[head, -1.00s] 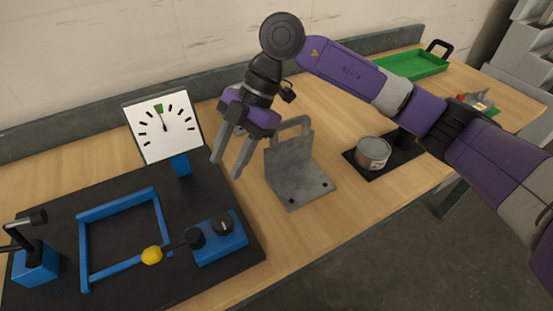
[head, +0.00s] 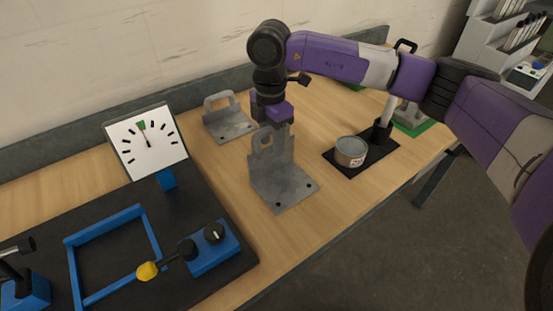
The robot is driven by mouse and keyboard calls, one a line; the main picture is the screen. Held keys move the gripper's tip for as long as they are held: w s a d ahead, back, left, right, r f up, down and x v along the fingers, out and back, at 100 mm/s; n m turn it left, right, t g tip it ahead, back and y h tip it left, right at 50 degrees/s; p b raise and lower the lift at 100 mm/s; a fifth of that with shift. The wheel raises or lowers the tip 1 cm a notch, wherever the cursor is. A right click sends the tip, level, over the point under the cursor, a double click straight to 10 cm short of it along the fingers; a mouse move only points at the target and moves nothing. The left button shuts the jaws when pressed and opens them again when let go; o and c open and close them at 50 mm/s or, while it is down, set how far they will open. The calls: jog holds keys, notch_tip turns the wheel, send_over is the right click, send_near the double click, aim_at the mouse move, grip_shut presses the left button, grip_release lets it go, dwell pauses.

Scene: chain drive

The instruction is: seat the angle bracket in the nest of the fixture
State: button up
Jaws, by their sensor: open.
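A grey angle bracket (head: 284,187) stands on the wooden table right of the fixture, its holed foot flat and its upright plate topped by a loop handle. A second, similar grey bracket (head: 229,124) stands farther back. My gripper (head: 268,136) is open at the top of the nearer bracket; its fingers are hard to tell from the grey plate, and I cannot tell whether they touch it. The fixture's black base (head: 205,206) lies at the left. On it, a blue rectangular frame (head: 70,258) bounds the nest, which is empty.
A blue clamp block (head: 213,250) with a yellow-tipped arm (head: 148,271) sits at the frame's right side. A white dial (head: 146,143) stands behind the frame. A tin (head: 351,151) stands on a black mat to the right. Bare table separates bracket and fixture.

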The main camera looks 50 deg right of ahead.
jog(key=shift+f, duration=1.05)
grip_shut()
jog(key=shift+r, duration=0.15)
dwell(0.5)
